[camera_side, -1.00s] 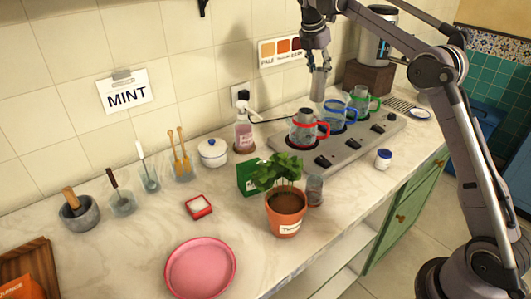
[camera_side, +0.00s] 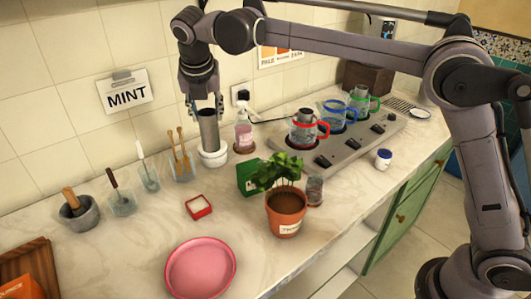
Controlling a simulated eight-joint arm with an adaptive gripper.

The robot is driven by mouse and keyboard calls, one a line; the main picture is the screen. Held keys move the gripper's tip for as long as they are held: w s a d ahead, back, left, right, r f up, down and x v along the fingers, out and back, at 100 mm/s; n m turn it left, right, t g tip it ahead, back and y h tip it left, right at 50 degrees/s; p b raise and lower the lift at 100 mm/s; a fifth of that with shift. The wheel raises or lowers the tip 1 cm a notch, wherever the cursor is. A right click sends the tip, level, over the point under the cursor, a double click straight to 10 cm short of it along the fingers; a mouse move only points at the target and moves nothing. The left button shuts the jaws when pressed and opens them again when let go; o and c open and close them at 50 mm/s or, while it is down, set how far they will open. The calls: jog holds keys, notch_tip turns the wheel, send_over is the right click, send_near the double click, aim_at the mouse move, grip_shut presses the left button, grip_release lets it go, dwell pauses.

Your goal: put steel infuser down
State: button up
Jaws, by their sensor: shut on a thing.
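My gripper (camera_side: 206,106) is shut on the steel infuser (camera_side: 208,132), a grey metal cylinder that hangs upright below the fingers. The infuser's lower end overlaps the white pot (camera_side: 214,158) in the picture. I cannot tell whether it is inside the pot, touching it or behind it. The pot's top is hidden by the infuser, and its lid cannot be made out. The pot stands on the marble counter (camera_side: 140,245) near the tiled wall.
A spray bottle (camera_side: 243,135) stands just right of the pot, and a glass with wooden utensils (camera_side: 183,168) just left. A green box (camera_side: 249,178) and potted plant (camera_side: 286,208) are in front. Glass mugs, one red-handled (camera_side: 303,132), stand on the grey stove (camera_side: 350,150). The front left counter is fairly clear.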

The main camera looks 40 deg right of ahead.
jog(key=s+a+f+n, duration=0.1)
jog(key=s+a+f, duration=0.1)
jog(key=a+f, duration=0.4)
jog(key=s+a+f+n, duration=0.1)
jog(key=s+a+f, duration=0.1)
jog(key=a+f, duration=0.5)
jog(key=shift+s+a+f+y, duration=0.3)
jog(key=shift+s+a, duration=0.1)
jog(key=shift+a, duration=2.15)
jog(key=shift+f, duration=0.1)
jog(key=o, duration=1.3)
jog(key=shift+c, duration=0.2)
